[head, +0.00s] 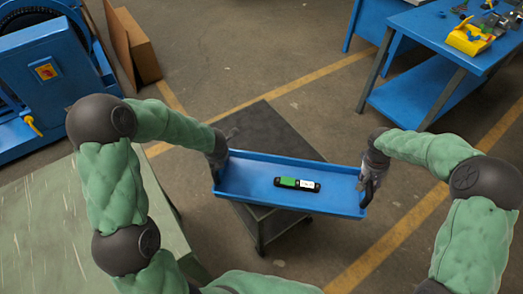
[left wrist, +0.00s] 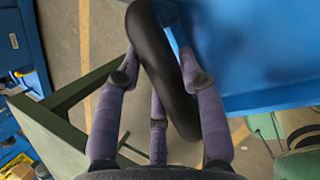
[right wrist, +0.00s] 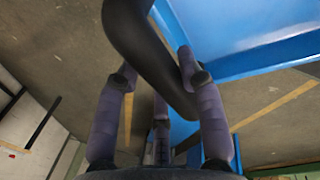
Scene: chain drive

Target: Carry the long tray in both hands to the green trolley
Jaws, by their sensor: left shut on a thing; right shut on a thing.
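The long blue tray (head: 240,187) hangs level in front of me, held at both ends. A small black, green and white bar (head: 297,184) lies on its floor. My left gripper (head: 217,158) is shut on the tray's left black handle, which fills the left wrist view (left wrist: 160,70). My right gripper (head: 369,178) is shut on the right handle, a dark loop in the right wrist view (right wrist: 155,60). The trolley (head: 265,132) has a dark top and stands below and behind the tray, which hides part of it.
A pale green table (head: 70,225) stands at the lower left, close to my left arm. A blue machine (head: 45,75) and cardboard (head: 140,50) are at the upper left. A blue workbench (head: 440,35) with a yellow object (head: 468,38) is at the upper right. Floor between is clear.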

